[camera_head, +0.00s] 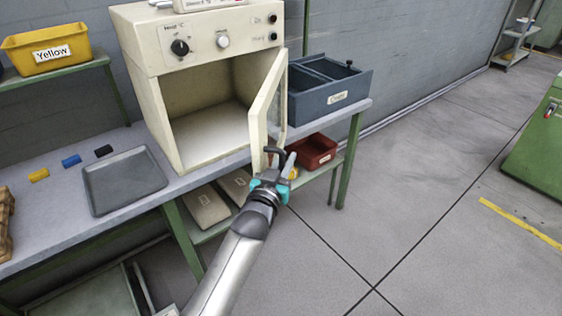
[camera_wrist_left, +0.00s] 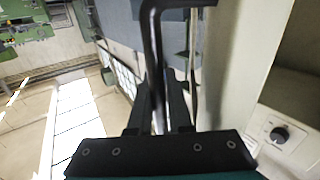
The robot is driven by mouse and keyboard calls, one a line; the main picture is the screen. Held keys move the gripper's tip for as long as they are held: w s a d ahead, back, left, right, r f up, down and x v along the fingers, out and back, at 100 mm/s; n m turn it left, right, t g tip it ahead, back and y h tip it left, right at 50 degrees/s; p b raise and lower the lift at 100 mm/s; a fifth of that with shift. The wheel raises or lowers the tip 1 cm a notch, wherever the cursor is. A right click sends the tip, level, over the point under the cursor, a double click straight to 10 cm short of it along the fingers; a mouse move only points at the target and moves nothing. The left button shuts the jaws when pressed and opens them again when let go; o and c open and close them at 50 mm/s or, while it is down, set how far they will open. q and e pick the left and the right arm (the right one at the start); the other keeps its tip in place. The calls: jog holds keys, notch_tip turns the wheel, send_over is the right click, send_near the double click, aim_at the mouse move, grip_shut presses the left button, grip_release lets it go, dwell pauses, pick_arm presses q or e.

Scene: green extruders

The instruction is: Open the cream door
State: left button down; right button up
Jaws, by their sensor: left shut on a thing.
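The cream oven (camera_head: 200,85) stands on the grey bench, its empty inside showing. Its cream door (camera_head: 267,100), with a window pane, is swung open on hinges at the right and stands out toward the front. My left gripper (camera_head: 279,163) is at the door's free lower edge, shut on the dark door handle (camera_head: 274,151). In the left wrist view the dark bent handle (camera_wrist_left: 152,60) runs down between the fingers, and the door (camera_wrist_left: 232,70) is just right of it. My right gripper is in neither view.
A grey tray (camera_head: 125,180) and small yellow, blue and black blocks lie left of the oven. A blue-grey bin (camera_head: 335,97) stands right of it. A red bin (camera_head: 312,152) sits on the lower shelf. The floor (camera_head: 430,170) to the right is clear.

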pick_arm(q)
jog(key=shift+r, duration=0.2)
jog(key=c, duration=1.1)
grip_release()
jog(key=shift+w+f, duration=0.1)
jog(key=shift+w, duration=0.05)
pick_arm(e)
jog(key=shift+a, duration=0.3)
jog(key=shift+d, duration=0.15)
pick_arm(q)
jog(key=shift+p+v, duration=1.5)
jog(key=shift+v, duration=6.2)
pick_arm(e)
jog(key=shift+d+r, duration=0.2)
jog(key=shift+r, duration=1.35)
pick_arm(q)
jog(key=shift+d, duration=0.1)
jog(key=shift+c, duration=0.5)
